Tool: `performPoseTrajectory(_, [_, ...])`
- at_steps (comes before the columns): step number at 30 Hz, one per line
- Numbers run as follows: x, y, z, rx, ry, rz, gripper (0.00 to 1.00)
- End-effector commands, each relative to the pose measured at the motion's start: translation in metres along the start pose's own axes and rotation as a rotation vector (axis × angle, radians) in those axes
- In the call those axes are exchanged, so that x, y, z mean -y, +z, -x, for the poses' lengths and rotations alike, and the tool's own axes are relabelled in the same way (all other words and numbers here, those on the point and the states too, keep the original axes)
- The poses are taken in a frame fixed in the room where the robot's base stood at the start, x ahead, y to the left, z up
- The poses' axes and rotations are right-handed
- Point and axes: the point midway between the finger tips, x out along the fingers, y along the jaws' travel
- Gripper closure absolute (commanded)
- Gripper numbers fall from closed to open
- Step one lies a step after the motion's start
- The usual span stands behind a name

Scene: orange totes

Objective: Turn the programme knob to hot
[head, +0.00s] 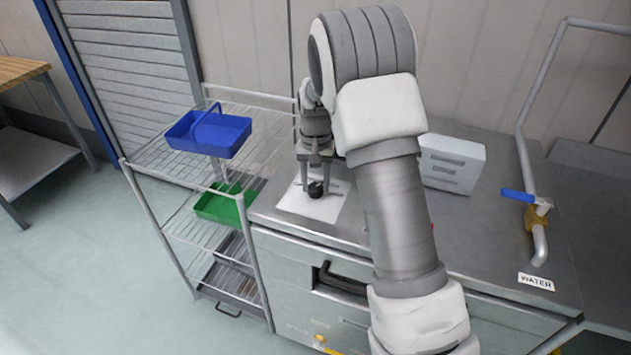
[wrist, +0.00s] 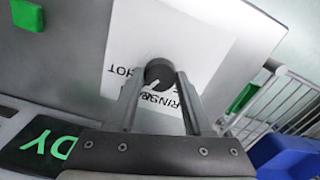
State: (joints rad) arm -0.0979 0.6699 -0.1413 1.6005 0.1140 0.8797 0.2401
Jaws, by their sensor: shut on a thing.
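The programme knob (head: 316,188) is a small dark round knob on a white label plate (head: 300,205) on top of the steel machine. In the wrist view the knob (wrist: 159,72) sits between the two fingertips of my gripper (wrist: 159,78), which is shut on it. A short white pointer mark on the knob faces its lower side, toward my gripper. The plate (wrist: 205,50) reads HOT to the knob's left and RINSE below it, partly hidden by the fingers. In the head view my gripper (head: 316,176) points down at the knob.
A wire rack (head: 140,165) left of the machine holds a blue basket (head: 210,135) and a green tray (head: 222,205). A white slotted box (head: 452,165) and a water pipe with a blue-handled valve (head: 518,196) stand right. A lit display (wrist: 50,145) ends in DY.

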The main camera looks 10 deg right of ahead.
Motion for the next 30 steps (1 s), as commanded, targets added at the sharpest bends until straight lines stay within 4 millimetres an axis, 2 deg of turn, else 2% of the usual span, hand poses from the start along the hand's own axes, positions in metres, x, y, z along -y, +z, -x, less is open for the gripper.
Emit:
performPoseTrajectory(15, [0.0004,-0.0007,0.0016,-0.002,0.000,-0.454,1.00])
performPoseTrajectory(21, [0.0005,-0.0007,0.0016,-0.002,-0.001,-0.572,1.00])
performPoseTrajectory(30, [0.0002,-0.0009,0.0013,-0.003,-0.002,-0.659,1.00])
